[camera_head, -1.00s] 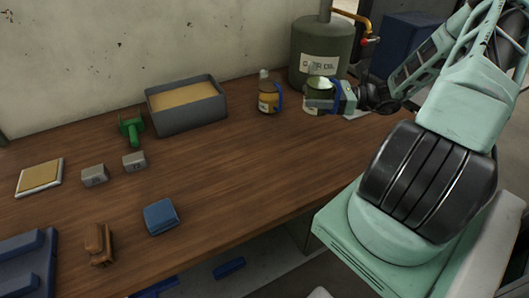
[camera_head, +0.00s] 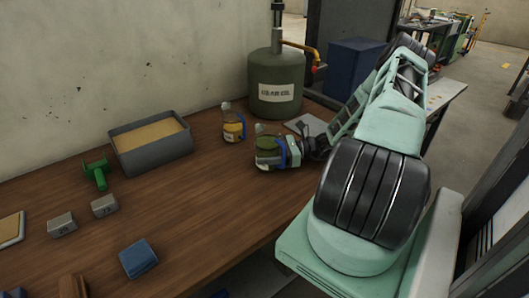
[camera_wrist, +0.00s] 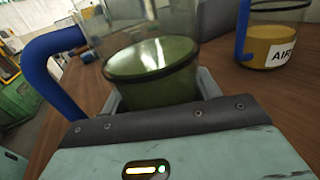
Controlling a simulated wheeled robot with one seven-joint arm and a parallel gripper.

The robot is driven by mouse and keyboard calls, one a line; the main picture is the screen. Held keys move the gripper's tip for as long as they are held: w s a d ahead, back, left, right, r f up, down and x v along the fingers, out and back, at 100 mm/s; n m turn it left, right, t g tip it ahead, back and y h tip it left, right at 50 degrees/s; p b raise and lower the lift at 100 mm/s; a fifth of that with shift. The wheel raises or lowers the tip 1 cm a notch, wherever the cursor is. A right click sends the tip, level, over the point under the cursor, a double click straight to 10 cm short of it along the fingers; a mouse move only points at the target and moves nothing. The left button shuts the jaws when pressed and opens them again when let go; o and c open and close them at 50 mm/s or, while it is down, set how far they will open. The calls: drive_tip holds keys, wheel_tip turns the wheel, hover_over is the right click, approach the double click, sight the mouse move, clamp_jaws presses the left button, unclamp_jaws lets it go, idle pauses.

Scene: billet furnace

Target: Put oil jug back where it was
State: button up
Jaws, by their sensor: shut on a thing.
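A clear jug with dark green liquid and a blue handle (camera_head: 268,150) is in my gripper (camera_head: 282,153) in the head view, in front of the green tank. I take it to be the oil jug. In the wrist view the jug (camera_wrist: 155,70) stands between my fingers, roughly upright, with its blue handle (camera_wrist: 50,65) at the left. I cannot tell whether its base touches the table. A second jug (camera_head: 232,128) with amber liquid stands just behind and left of it; in the wrist view this jug (camera_wrist: 270,40) shows a label reading "AIR".
The green tank (camera_head: 276,85) with a pipe and orange valve stands at the back, a grey plate (camera_head: 305,125) before it. A grey tray of sand (camera_head: 150,145), a green tool (camera_head: 97,172), two grey blocks and a blue block (camera_head: 138,258) are to the left. Middle table is bare.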

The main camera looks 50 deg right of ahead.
drive_tip(key=shift+f, duration=0.15)
drive_tip(key=o, duration=1.3)
drive_tip(key=shift+s+d, duration=0.25)
drive_tip(key=shift+d, duration=0.05)
drive_tip(key=b+v, duration=0.3)
drive_tip(key=v, duration=0.8)
drive_tip(key=shift+d, duration=0.15)
drive_tip(key=shift+s, duration=0.1)
